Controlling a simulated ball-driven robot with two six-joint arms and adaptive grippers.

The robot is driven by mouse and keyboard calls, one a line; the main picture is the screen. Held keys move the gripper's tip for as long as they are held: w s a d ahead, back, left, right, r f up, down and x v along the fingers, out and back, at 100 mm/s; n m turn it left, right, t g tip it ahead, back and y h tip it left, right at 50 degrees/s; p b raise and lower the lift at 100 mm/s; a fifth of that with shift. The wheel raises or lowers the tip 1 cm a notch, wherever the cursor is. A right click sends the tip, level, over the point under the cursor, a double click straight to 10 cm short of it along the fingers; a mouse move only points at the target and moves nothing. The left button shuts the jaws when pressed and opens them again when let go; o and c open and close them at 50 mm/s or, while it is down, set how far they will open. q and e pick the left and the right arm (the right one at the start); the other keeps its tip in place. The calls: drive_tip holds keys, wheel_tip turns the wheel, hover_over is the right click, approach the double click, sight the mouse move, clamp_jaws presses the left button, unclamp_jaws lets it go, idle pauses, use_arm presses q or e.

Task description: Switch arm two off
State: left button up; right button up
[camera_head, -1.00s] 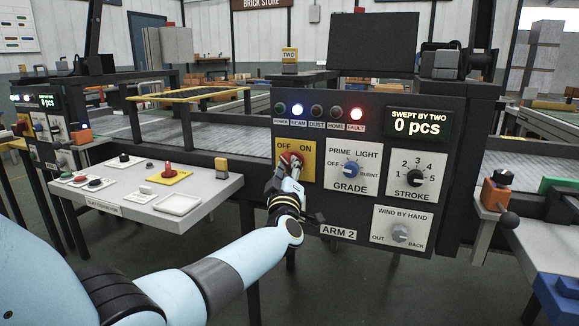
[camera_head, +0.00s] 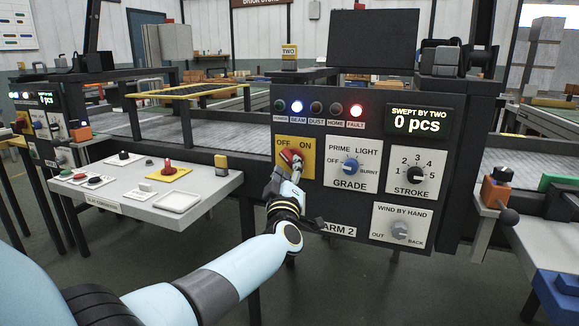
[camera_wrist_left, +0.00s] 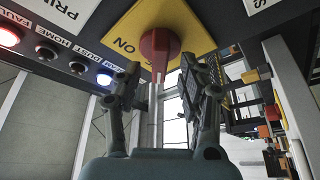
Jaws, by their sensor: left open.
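The arm two panel carries a yellow OFF/ON plate (camera_head: 312,172) with a red switch handle (camera_head: 292,155) on it. The handle is partly hidden by my gripper, and I cannot tell exactly which label it points at. My left gripper (camera_head: 289,172) is in front of the plate, at the handle. In the left wrist view the red handle (camera_wrist_left: 160,46) reaches down between the tips of my open left gripper (camera_wrist_left: 160,75), with a finger on either side. No clear contact shows. The blue BEAM lamp (camera_head: 296,107) and red FAULT lamp (camera_head: 356,111) are lit. My right gripper is not in view.
The GRADE knob (camera_head: 350,166) is close to the right of the switch, with the STROKE knob (camera_head: 415,173) and WIND BY HAND knob (camera_head: 400,230) beyond. A grey side table (camera_head: 140,208) with small controls is at the left.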

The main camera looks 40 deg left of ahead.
use_arm(q)
drive_tip(key=v, duration=1)
